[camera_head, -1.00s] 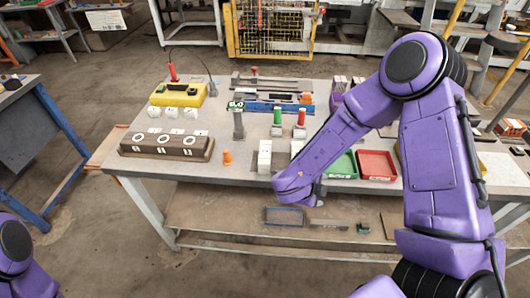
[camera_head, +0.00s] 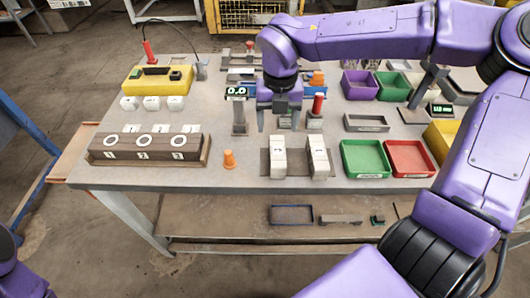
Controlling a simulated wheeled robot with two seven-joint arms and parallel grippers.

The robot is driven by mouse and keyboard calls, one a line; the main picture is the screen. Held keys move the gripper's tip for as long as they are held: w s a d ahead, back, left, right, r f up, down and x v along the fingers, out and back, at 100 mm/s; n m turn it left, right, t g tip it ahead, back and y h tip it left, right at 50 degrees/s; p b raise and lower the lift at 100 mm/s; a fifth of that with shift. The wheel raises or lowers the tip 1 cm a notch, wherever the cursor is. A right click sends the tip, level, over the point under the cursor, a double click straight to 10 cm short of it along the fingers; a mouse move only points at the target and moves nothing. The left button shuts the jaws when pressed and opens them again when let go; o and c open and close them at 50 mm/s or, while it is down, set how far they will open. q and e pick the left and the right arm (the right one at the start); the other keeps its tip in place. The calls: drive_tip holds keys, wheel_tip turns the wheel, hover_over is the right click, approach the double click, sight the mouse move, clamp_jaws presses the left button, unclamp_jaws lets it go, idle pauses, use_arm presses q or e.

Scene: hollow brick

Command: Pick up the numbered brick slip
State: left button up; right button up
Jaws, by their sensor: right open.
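Two pale slip-shaped blocks with small dark marks on top, the left slip (camera_head: 277,160) and the right slip (camera_head: 318,158), lie side by side on a dark mat (camera_head: 266,170) near the table's front edge. The marks are too small to read. My right gripper (camera_head: 281,118) points down, open and empty, just behind the left slip in the picture. Its fingers partly hide a small post behind them. I cannot tell its exact height. My left gripper is out of view; only a bit of purple arm shows at bottom left.
A green tray (camera_head: 365,174) and red tray (camera_head: 408,174) stand to the right. A red-topped post (camera_head: 317,104) stands close to the gripper's right.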

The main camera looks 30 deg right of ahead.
sight(278, 150)
drive_tip(key=shift+s+f+b, duration=0.2)
drive_tip(key=shift+f+b, duration=0.15)
drive_tip(key=shift+f, duration=0.4)
drive_tip(key=shift+s+f, duration=0.4)
drive_tip(key=shift+s, duration=0.3)
drive_tip(key=f, duration=0.1)
drive_tip(key=w+f, duration=0.1)
drive_tip(key=f, duration=0.2)
drive_tip(key=shift+w+f, duration=0.25)
drive_tip(key=shift+f, duration=0.1)
drive_tip(key=f, duration=0.3)
drive_tip(key=f+p, duration=0.1)
drive_tip(key=shift+s+d+f, duration=0.1)
drive_tip(key=shift+s+f, duration=0.25)
drive_tip(key=shift+f, duration=0.05)
drive_tip(key=shift+w+f, duration=0.2)
drive_tip(key=shift+f, duration=0.1)
drive_tip(key=shift+s+r, duration=0.1)
drive_tip(key=c, duration=1)
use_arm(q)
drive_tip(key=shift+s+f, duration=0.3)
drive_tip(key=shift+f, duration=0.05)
use_arm(e)
drive_tip(key=shift+c, duration=1.2)
